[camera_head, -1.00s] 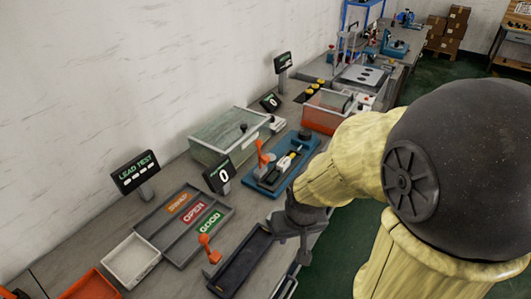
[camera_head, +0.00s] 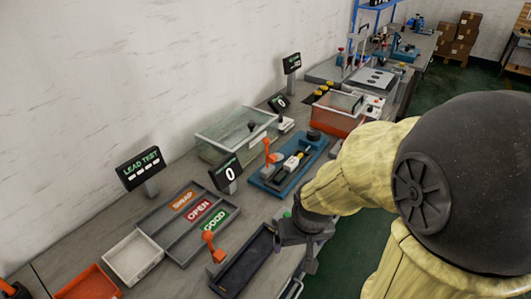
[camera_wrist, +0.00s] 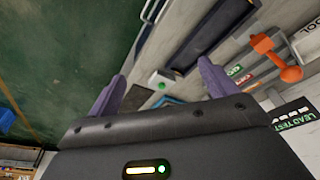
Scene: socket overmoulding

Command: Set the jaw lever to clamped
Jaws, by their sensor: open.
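Two orange levers stand on the bench, and I cannot tell from the pictures which is the jaw lever. One orange lever (camera_head: 267,152) stands upright on a blue fixture (camera_head: 310,155) that carries a white and yellow part. The other orange lever (camera_head: 212,246) stands beside a dark long tray (camera_head: 240,268); an orange lever with a round knob (camera_wrist: 290,73) also shows at the right in the wrist view. My gripper (camera_head: 305,255) is at the bench's front edge, right of the dark tray. In the wrist view my gripper (camera_wrist: 160,84) has its purple fingers wide apart and empty, touching neither lever.
A green button on a white box (camera_wrist: 161,79) lies between the fingers in view. A sorting tray (camera_head: 172,237) labelled swap, open and good, a white bin (camera_head: 132,258) and a clear-lidded box (camera_head: 225,142) stand on the bench.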

